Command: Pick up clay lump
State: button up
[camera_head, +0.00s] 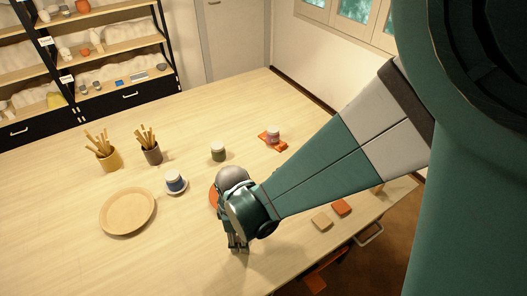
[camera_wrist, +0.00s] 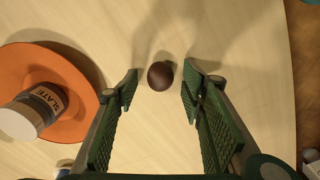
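The clay lump (camera_wrist: 160,76) is a small dark brown ball on the pale wooden table, seen in the wrist view. My gripper (camera_wrist: 160,88) is open, with one green finger to the left of the lump and one to the right. The lump shows between and slightly beyond the fingertips, and neither finger touches it. In the head view my gripper (camera_head: 238,245) points down at the table, and the lump is hidden there behind my gripper and arm.
An orange plate (camera_wrist: 85,115) with a jar labelled SLATE (camera_wrist: 35,108) lies close left of my gripper. A round wooden plate (camera_head: 127,211), two pots of tools (camera_head: 108,160) (camera_head: 152,154) and a green jar (camera_head: 218,152) stand farther off. Tiles (camera_head: 321,221) lie near the right edge.

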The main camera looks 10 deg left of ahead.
jog(key=c, duration=1)
jog(key=shift+r, duration=0.2)
notch_tip(320, 180, up, 10)
jog(key=shift+f, duration=0.2)
dwell(0.7)
